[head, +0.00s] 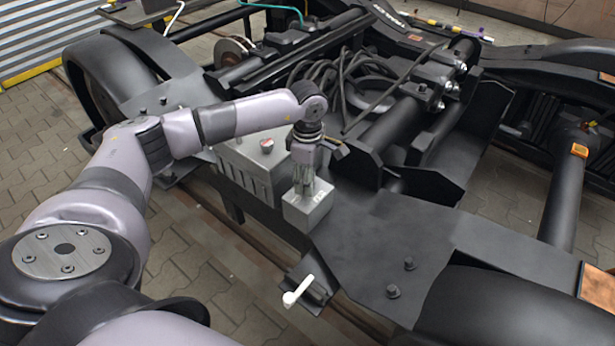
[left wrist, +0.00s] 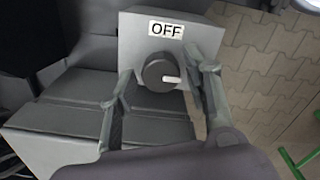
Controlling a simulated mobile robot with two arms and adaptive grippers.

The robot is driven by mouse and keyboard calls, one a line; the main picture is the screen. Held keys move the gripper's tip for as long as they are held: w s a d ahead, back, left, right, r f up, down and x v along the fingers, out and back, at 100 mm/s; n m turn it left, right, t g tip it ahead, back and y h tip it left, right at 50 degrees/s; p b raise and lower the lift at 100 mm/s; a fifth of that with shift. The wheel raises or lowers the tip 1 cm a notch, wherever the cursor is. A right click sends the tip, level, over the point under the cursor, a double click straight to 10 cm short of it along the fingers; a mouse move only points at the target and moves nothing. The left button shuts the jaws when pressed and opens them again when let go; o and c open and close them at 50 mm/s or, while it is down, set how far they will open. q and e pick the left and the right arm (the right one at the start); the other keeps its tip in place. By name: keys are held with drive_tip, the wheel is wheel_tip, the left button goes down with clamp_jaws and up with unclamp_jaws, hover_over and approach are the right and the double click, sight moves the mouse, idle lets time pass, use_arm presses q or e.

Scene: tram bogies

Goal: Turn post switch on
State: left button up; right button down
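The post switch is a grey box (head: 308,212) on the dark bogie frame, in the middle of the head view. In the left wrist view, its face carries a white "OFF" label (left wrist: 166,30) and a round black knob (left wrist: 156,70). The white pointer on the knob points right, tilted slightly down. My left gripper (head: 307,188) reaches down over the box. In the left wrist view, the fingers of my left gripper (left wrist: 163,72) are spread, one on each side of the knob, with visible gaps. My right gripper shows in neither view.
A larger grey box (head: 250,175) with a red button (head: 266,145) stands just left of the switch box. A white-handled lever (head: 297,291) sticks out in front. Cables (head: 350,80) and dark pipes lie behind. Paved floor (head: 200,250) shows at the left.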

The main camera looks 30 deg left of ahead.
use_arm(q)
drive_tip(key=shift+o, duration=0.3)
wheel_tip(320, 180, up, 12)
idle(0.5)
drive_tip(key=shift+f, duration=0.1)
idle(0.3)
